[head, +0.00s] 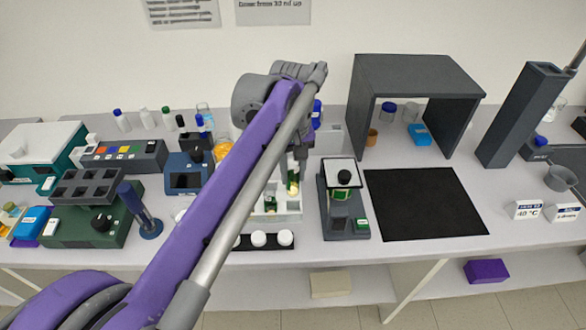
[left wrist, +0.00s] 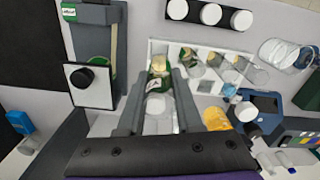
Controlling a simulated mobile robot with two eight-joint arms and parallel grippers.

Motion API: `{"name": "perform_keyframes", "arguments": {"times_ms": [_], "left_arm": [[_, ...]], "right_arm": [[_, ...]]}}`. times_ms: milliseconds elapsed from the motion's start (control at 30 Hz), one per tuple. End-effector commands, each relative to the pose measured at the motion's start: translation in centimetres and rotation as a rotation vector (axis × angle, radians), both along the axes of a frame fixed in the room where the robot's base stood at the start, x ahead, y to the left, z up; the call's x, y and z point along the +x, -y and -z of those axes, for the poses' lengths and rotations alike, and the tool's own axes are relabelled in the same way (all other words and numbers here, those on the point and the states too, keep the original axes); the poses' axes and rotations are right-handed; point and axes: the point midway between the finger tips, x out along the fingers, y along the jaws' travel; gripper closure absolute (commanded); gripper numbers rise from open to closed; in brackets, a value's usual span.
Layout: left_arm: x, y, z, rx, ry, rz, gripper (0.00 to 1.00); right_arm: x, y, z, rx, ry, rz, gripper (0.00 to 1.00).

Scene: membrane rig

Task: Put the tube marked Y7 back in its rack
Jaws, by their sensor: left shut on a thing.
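My left gripper (head: 292,178) is over the white tube rack (head: 292,216) in the middle of the bench. In the left wrist view its fingers (left wrist: 160,80) are shut on a clear tube (left wrist: 158,66) with green contents and a small white label. The mark on the label is too small to read. The rack (left wrist: 212,98) holds several clear tubes with tan contents (left wrist: 187,54) beside the held one. I cannot tell whether the held tube is inside a rack hole or above it. My right gripper is not in view.
A dark device with a white plate and black knob (head: 344,178) stands just right of the rack. A black strip with white round caps (head: 258,240) lies in front. A black mat (head: 425,203) is clear. A grey shelter (head: 418,75) stands behind it.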

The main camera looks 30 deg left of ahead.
Motion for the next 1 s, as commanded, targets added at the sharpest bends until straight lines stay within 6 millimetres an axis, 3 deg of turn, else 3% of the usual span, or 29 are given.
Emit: {"name": "perform_keyframes", "arguments": {"times_ms": [267,633,1000], "left_arm": [[0.0,0.0,-0.1,0.000,0.000,-0.010,1.00],[0.0,0.1,0.1,0.000,0.000,-0.334,1.00],[0.0,0.1,1.5,0.000,0.000,-0.350,1.00]], "right_arm": [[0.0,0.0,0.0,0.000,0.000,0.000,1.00],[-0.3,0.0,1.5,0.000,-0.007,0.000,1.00],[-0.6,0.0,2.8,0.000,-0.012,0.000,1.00]]}}
